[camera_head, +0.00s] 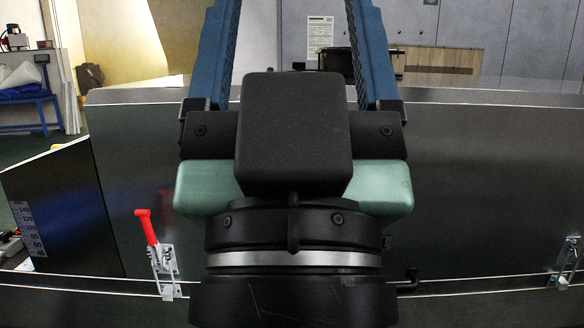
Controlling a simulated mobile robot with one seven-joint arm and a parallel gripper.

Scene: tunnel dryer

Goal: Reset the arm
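My gripper (290,35) fills the middle of the head view, seen from behind its black and pale green body. Its two blue fingers point away toward the top edge and stand wide apart. The fingertips are cut off by the frame. I see nothing held between the fingers; only the background shows in the gap. The gripper is in front of a dark metal panel of the dryer (480,190); I cannot tell how far apart they are.
A toggle clamp with a red handle (146,227) is at the lower left, and another clamp (567,262) at the right edge. A dark panel with a number scale (28,229) stands at left. A blue bench (30,98) and a wooden-fronted cabinet (440,66) are behind.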

